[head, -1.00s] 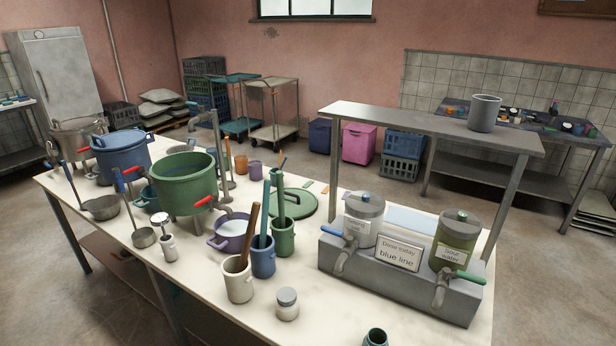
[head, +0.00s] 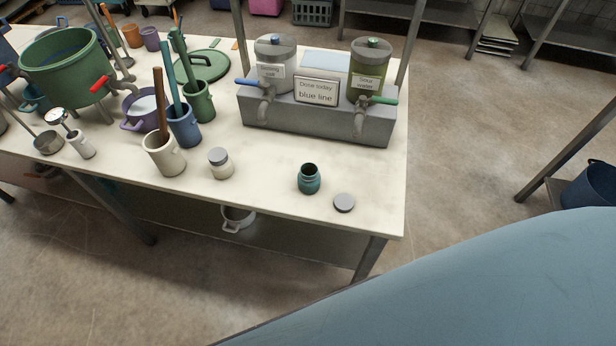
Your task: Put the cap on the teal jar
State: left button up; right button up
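The teal jar (head: 309,180) stands upright and open-topped near the front right part of the white table. A round grey cap (head: 344,203) lies flat on the table to the right of the jar and a little nearer the front edge, apart from it. Neither of my grippers shows in the head view. A large blue-grey surface, probably part of my own arm, fills the lower right corner.
A white jar with a grey lid (head: 221,163) stands left of the teal jar. Mugs holding utensils, such as the cream mug (head: 164,156), stand farther left. The grey dosing block (head: 310,118) with taps is behind. The table (head: 270,192) is clear around jar and cap.

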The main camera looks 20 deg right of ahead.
aim_at(309, 178)
jog(key=z, duration=0.45)
jog(key=i, duration=0.2)
jog(key=z, duration=0.2)
